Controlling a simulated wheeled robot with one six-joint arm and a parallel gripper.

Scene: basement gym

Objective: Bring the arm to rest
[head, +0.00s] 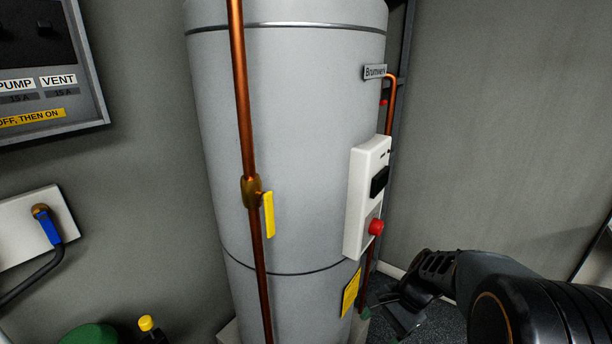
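My gripper (388,312) is at the lower right of the head view, at the end of my dark arm. It is in front of the floor beside the lower right side of a grey tank (310,150). Its fingers are dark and small against the dark floor, so I cannot tell whether they are open or shut. I see no object clearly held. My arm comes in from the lower right corner.
A copper pipe (243,110) with a yellow lever (269,214) runs down the tank's front. A white control box (362,200) with a red knob (376,227) juts from its right. Bare wall (490,130) is right.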

